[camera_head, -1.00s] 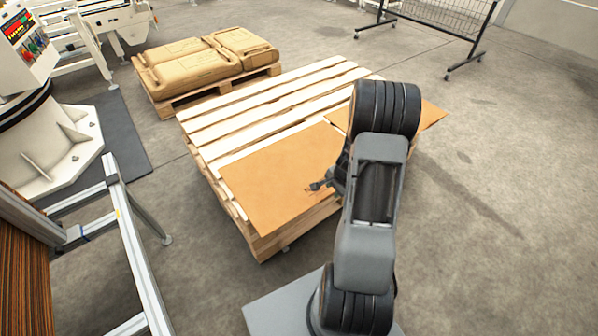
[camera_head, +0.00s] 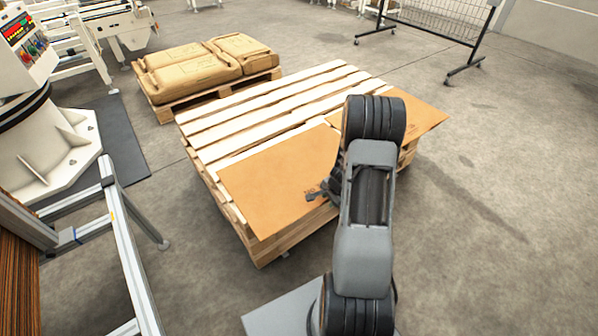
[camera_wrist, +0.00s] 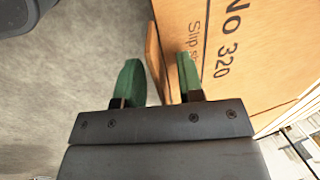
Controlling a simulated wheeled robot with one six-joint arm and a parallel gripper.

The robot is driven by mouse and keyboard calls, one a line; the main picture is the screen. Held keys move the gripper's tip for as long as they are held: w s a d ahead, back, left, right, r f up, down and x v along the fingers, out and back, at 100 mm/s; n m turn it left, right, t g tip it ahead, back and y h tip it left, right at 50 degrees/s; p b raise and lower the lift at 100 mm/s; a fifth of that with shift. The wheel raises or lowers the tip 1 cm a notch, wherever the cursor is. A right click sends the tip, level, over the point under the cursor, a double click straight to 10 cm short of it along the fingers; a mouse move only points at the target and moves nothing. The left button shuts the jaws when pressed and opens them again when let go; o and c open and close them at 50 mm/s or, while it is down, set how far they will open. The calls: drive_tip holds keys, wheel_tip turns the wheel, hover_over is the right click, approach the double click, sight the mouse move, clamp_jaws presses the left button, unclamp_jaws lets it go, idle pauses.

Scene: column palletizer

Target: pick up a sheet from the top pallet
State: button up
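A flat orange-brown sheet (camera_head: 265,185) lies on the near left part of the top wooden pallet (camera_head: 262,112). A second brown sheet (camera_head: 420,112) lies at the pallet's right end, partly hidden by my arm. My gripper (camera_head: 319,194) is at the right part of the near sheet, by its front edge. In the wrist view, the two green fingers of my gripper (camera_wrist: 158,80) are apart. A narrow brown strip shows between them, touching neither clearly. The printed sheet, marked "No 320" (camera_wrist: 255,55), fills the right side, beside and behind the right finger.
A pallet with tan sacks (camera_head: 205,68) stands behind at the left. A metal frame (camera_head: 125,245) and a white machine base (camera_head: 50,150) are at left. A mesh fence (camera_head: 440,18) stands at the back. Floor on the right is clear.

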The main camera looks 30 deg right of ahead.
clamp_jaws()
drive_tip(key=shift+r, duration=0.1)
idle(0.4)
